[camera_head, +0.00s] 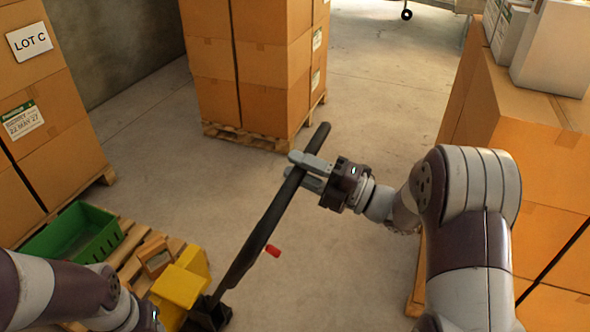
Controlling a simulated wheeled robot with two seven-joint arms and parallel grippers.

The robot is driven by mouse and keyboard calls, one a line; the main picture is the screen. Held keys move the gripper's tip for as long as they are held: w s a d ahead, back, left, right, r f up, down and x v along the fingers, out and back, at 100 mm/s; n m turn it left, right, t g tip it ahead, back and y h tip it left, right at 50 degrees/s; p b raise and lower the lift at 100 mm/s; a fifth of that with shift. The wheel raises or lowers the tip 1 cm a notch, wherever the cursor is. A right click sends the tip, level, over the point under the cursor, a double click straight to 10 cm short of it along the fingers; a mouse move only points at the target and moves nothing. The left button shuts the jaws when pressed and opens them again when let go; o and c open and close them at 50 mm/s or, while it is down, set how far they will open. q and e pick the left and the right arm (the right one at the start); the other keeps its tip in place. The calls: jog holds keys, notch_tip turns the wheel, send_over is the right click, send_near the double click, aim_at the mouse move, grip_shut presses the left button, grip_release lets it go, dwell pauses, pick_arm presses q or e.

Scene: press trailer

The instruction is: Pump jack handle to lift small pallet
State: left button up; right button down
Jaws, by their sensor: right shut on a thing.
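The jack handle (262,232) is a long dark bar. It slopes from its top end at upper right down to the yellow pallet jack (180,287) at lower left. My right gripper (308,172) is shut around the handle just below its top end. The small wooden pallet (130,262) is at lower left beside the yellow jack body, partly hidden by my left arm. I cannot tell how high it sits above the floor. My left gripper is at the bottom edge, with only its dark base showing; its fingers are out of the picture.
A green crate (101,237) and a small brown box (155,258) sit on the small pallet. A red lever (273,250) sticks out beside the handle. Stacked cartons stand at left (60,150), centre back (270,85) and right (555,150). Bare concrete floor lies between them.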

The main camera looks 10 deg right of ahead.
jog(key=shift+a, duration=0.15)
jog(key=c, duration=0.9)
grip_release()
jog(key=b+v, duration=0.3)
jog(key=v, duration=0.9)
jog(key=shift+d, duration=0.35)
jog(key=shift+s+f, duration=0.1)
